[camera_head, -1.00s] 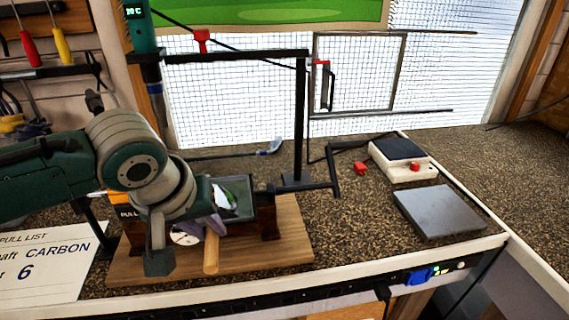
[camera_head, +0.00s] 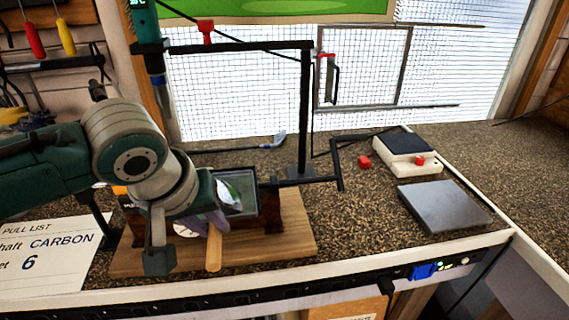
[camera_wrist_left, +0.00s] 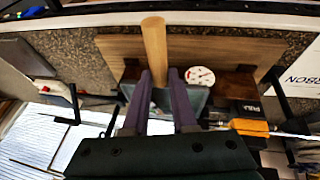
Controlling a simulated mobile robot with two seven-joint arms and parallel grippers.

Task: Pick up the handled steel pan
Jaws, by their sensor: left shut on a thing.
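The steel pan (camera_head: 247,207) sits at the dark stand (camera_head: 271,215) on a wooden board, its inside shiny with reflections. Its wooden handle (camera_head: 214,252) points toward the bench's front edge. My left gripper (camera_head: 208,221) reaches down over the pan's near side and hides part of it. In the left wrist view the gripper (camera_wrist_left: 160,76) has the handle (camera_wrist_left: 154,45) between its purple fingers, close to the pan (camera_wrist_left: 193,98). It is shut on the handle. I cannot tell whether the pan is clear of its support. My right gripper is out of view.
The wooden board (camera_head: 292,245) has a round dial (camera_wrist_left: 199,77) on it. A black post (camera_head: 304,115) with a crossbar stands behind the pan. A grey plate (camera_head: 442,207) and a white device (camera_head: 405,152) lie at right. A pull-list card (camera_head: 45,257) lies at left.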

